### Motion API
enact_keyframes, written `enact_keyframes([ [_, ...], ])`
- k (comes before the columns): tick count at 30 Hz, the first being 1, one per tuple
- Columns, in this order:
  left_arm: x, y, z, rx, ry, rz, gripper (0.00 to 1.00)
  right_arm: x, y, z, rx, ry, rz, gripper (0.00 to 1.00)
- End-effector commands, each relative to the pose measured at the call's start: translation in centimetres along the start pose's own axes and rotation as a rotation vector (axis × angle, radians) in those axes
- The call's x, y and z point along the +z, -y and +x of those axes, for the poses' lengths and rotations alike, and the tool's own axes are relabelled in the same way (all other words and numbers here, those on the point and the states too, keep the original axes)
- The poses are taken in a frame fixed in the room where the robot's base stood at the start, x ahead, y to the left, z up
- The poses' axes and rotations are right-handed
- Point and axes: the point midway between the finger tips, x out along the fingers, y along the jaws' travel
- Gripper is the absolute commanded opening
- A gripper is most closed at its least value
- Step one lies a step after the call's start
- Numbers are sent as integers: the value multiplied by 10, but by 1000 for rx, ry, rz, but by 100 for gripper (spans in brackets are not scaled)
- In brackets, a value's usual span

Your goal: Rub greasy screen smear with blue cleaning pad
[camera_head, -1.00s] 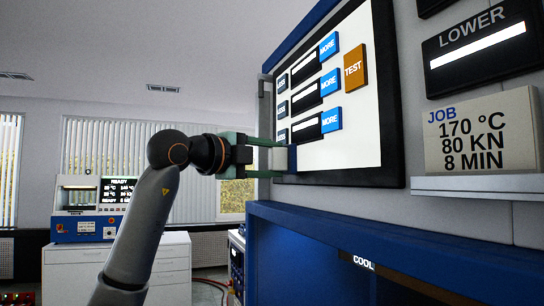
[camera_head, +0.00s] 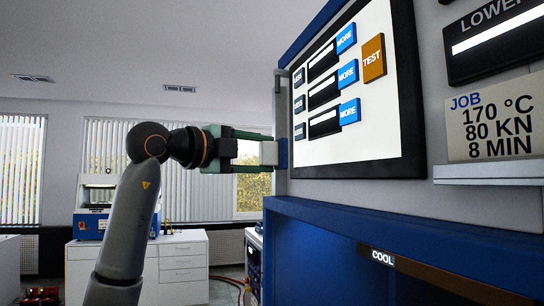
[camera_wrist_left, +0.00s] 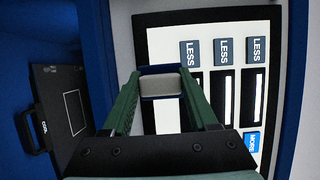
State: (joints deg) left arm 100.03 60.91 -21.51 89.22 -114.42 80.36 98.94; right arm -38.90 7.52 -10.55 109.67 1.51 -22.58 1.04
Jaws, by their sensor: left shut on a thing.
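The blue cleaning pad (camera_head: 283,153) has a pale grey-white grip block and a thin blue face. My left gripper (camera_head: 266,152) is shut on the block, with its green fingers on both sides. In the left wrist view the blue pad (camera_wrist_left: 160,69) shows beyond the grey block, over the screen's lower left corner region. In the head view it overlaps the left edge of the screen (camera_head: 375,140). I cannot tell whether it touches the glass. The greasy smear cannot be made out. My right gripper is not in view.
The screen has LESS, MORE and TEST buttons in a dark frame. A job card (camera_head: 492,125) stands on a ledge to its right. Below is the blue press opening marked COOL. A dark panel with a handle (camera_wrist_left: 65,115) shows at left in the wrist view. White drawers (camera_head: 180,268) stand behind.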

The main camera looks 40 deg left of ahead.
Motion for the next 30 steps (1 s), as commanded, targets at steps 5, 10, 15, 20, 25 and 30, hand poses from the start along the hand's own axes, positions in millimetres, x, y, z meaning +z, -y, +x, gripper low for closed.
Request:
enact_keyframes([
  [5,0,0,0,-1,0,0,0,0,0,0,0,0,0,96],
  [10,2,1,-4,-2,1,0,0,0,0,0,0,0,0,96],
  [15,7,1,-16,-2,2,0,0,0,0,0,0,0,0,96],
  [20,12,0,-27,-1,1,0,0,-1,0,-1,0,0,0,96],
  [25,12,0,-28,-1,0,0,0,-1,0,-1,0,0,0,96],
  [30,12,0,-28,-1,0,0,0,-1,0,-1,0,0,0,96],
])
